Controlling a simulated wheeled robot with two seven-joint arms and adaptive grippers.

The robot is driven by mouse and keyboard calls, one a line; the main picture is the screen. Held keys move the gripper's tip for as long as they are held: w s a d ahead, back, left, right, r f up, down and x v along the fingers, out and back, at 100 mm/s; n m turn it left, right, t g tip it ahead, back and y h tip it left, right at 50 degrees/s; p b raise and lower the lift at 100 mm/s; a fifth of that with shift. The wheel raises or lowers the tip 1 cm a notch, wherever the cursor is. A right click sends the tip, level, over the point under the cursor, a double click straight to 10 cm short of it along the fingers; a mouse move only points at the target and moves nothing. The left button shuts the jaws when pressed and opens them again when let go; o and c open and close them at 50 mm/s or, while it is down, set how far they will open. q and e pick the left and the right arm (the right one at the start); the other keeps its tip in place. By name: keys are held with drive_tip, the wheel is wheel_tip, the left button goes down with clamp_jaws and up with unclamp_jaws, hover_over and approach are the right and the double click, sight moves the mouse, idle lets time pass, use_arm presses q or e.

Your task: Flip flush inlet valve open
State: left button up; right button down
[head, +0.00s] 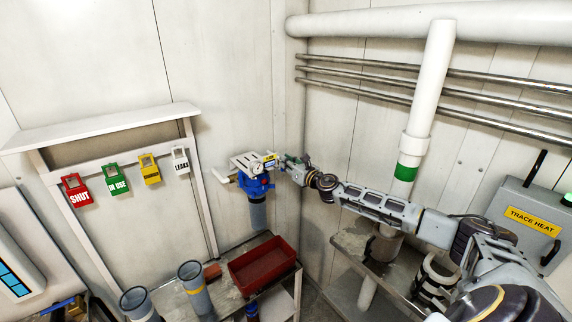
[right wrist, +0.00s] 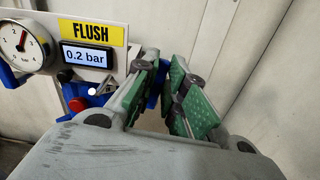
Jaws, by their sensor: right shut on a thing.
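The flush unit (head: 258,186) is on the back wall, a blue head over a grey-blue filter housing (head: 258,216). In the right wrist view its plate carries a yellow FLUSH label (right wrist: 91,31), a round gauge (right wrist: 26,46) and a display (right wrist: 86,56) reading 0.2 bar. My right gripper (head: 283,164) is at the right side of this unit. In the wrist view its green-padded fingers (right wrist: 164,78) are shut on a blue part (right wrist: 153,98), apparently the valve handle. The fingers hide most of it, so its angle cannot be told. My left gripper is out of view.
Below stands a bench with a red tray (head: 284,262) and grey cylinders (head: 194,290). Coloured tags (head: 113,180) hang from a rack at the left. A white pipe (head: 428,90) and a TRACE HEAT box (head: 510,205) are at the right.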

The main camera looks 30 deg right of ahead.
drive_tip(key=shift+w+d+f+m, duration=0.1)
drive_tip(key=shift+d+f+m, duration=0.6)
drive_tip(key=shift+m, duration=2.1)
drive_tip(key=shift+s+d+f+m, duration=0.1)
drive_tip(key=shift+d+f+m, duration=0.55)
drive_tip(key=shift+m, duration=2.15)
drive_tip(key=shift+w+d+f+m, duration=0.1)
drive_tip(key=shift+d+f+m, duration=0.55)
drive_tip(key=shift+m, duration=2.15)
drive_tip(key=shift+a+f, duration=0.1)
drive_tip(key=shift+f, duration=0.05)
drive_tip(key=c, duration=1.8)
unclamp_jaws()
drive_tip(key=shift+o, duration=0.2)
drive_tip(key=shift+s, duration=0.2)
